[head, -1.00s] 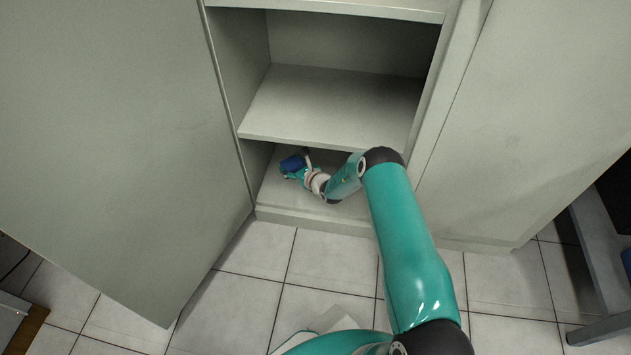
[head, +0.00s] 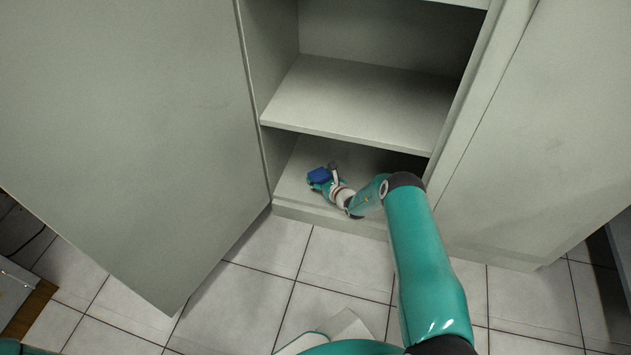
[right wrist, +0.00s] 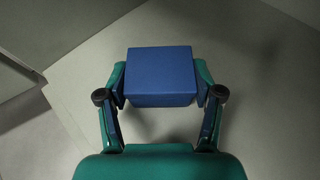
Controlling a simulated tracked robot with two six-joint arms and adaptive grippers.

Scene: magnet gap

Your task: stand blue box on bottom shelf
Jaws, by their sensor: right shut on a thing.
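The blue box (head: 319,175) is inside the bottom compartment of the open cabinet, near its left side. In the right wrist view the blue box (right wrist: 160,76) sits between both fingers of my right gripper (right wrist: 160,88), which is shut on it. In the head view my right gripper (head: 325,181) reaches in over the bottom shelf (head: 293,187). I cannot tell whether the box touches the shelf. My left gripper is not in view.
The middle shelf (head: 360,100) is empty and lies above my right arm. The open cabinet door (head: 130,130) stands at the left, and a closed panel (head: 545,130) is at the right. The bottom shelf around the box looks clear.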

